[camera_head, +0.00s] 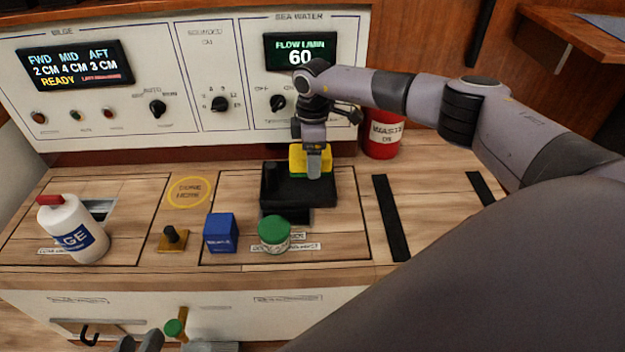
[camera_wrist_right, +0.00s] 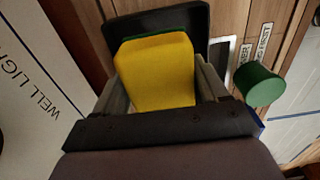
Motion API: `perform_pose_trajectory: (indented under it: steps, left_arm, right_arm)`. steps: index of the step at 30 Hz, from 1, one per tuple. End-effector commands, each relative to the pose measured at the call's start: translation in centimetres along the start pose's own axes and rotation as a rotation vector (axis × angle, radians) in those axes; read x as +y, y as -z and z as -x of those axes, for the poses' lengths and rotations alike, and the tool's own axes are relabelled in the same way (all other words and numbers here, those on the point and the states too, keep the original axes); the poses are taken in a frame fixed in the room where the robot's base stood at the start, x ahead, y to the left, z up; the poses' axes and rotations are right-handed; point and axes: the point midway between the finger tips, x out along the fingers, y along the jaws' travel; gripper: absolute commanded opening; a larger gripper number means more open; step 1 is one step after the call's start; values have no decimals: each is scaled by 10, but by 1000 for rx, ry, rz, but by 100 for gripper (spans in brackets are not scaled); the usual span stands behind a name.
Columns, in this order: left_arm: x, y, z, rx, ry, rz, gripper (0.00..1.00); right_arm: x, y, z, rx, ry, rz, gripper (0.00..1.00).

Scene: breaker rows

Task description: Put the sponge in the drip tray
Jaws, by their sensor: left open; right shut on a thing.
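The yellow sponge (camera_head: 297,158), with a green layer, is between the fingers of my right gripper (camera_head: 314,165). In the right wrist view the sponge (camera_wrist_right: 156,75) fills the space between the two fingers of the gripper (camera_wrist_right: 160,90). The black drip tray (camera_head: 305,198) is on the wooden counter right below; its dark edge (camera_wrist_right: 196,20) shows behind the sponge in the wrist view. The sponge is over the back part of the tray; I cannot tell whether it touches the tray's floor. My left gripper (camera_head: 140,345) is open and empty at the bottom edge, partly cut off.
A white bottle (camera_head: 72,230) is at left. A red waste can (camera_head: 381,135) stands behind right. The control panel (camera_head: 185,75) rises behind.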

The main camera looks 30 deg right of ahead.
Motion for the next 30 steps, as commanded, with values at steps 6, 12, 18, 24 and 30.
perform_pose_trajectory:
  steps: [6, 12, 18, 24, 30]
  left_arm:
    - [-1, -2, -1, 13, -3, -6, 43]
    - [-9, -5, 3, 51, 22, -65, 43]
    - [-10, -1, 6, 66, 33, -88, 43]
    - [-10, -1, 6, 65, 33, -88, 43]
    - [-10, -1, 6, 65, 33, -89, 43]
  right_arm:
    - [0, 0, -18, -1, 1, 1, 49]
    - [0, 0, -55, -1, 1, -1, 49]
    - [0, 1, -60, 1, -1, 1, 49]
    - [0, 0, -62, 0, 0, 0, 49]
    - [0, 0, -63, 0, 0, 0, 98]
